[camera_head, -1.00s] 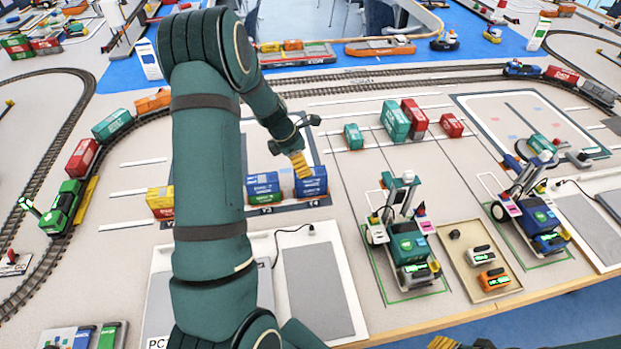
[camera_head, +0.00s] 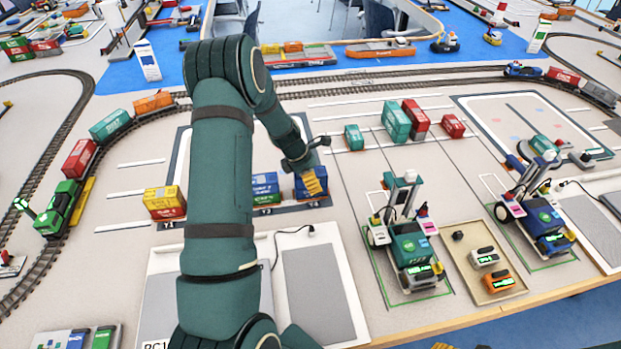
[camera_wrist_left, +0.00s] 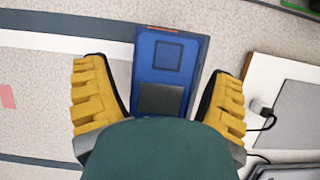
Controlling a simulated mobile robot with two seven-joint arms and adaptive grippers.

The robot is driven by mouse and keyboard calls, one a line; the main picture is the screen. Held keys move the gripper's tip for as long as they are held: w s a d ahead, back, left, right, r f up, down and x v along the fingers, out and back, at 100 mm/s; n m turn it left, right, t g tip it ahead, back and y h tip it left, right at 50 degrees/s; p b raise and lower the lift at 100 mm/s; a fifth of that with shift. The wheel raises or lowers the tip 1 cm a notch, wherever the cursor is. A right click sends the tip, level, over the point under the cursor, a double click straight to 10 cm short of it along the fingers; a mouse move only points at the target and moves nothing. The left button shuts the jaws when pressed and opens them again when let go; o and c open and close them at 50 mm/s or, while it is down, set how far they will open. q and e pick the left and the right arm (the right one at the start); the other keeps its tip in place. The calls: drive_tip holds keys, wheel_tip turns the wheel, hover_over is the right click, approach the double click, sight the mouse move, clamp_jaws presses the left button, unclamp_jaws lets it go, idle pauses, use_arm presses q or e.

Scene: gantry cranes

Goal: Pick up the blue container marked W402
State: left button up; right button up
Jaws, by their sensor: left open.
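A blue container (camera_head: 323,187) stands at the right end of a row on the marked yard, partly hidden by my left gripper (camera_head: 312,181). In the left wrist view, the blue top of a container (camera_wrist_left: 165,62) lies between the two yellow fingers of my left gripper (camera_wrist_left: 158,68). The fingers are spread, with a gap on each side of it. A second blue container (camera_head: 265,181) stands just left of it, on a green one. I cannot read the marking W402 on either. A yellow tip of my right gripper (camera_head: 441,346) shows at the bottom edge; the rest is cut off.
A yellow and red container (camera_head: 164,201) stands further left, and my left arm hides the space between. Two wheeled gantry cranes (camera_head: 405,235) (camera_head: 535,205) stand to the right. Green and red containers (camera_head: 397,120) stand behind. A white-framed pad (camera_head: 323,285) lies in front.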

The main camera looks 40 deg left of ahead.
use_arm(q)
drive_tip(key=shift+f, duration=0.3)
idle(0.5)
drive_tip(key=c, duration=1.3)
